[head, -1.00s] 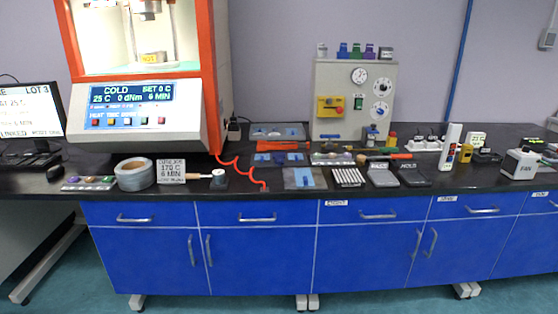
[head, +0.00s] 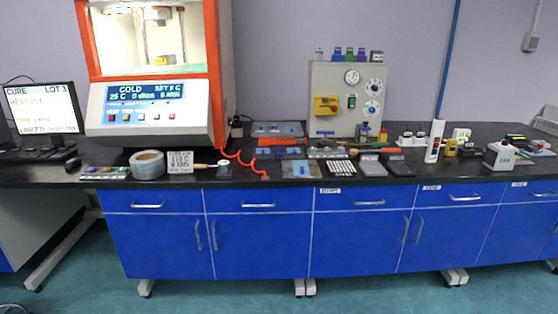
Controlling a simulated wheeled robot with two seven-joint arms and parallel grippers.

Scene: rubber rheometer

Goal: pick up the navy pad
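I cannot pick out the navy pad for certain at this distance. A small tray (head: 86,176) at the left front of the bench holds several small coloured pieces, too small to tell a navy one. A flat grey tray (head: 284,173) at the middle front edge carries a light-blue patch. More flat trays with blue pieces lie behind it, including one at the back (head: 262,129). Neither of my grippers shows in the head view.
The orange-framed rheometer (head: 215,70) stands at the back left, with a monitor (head: 42,108) to its left. A tape roll (head: 148,165) and a sign (head: 181,162) stand in front. A panel with dials (head: 330,85) stands behind the middle. Floor before the blue cabinets is clear.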

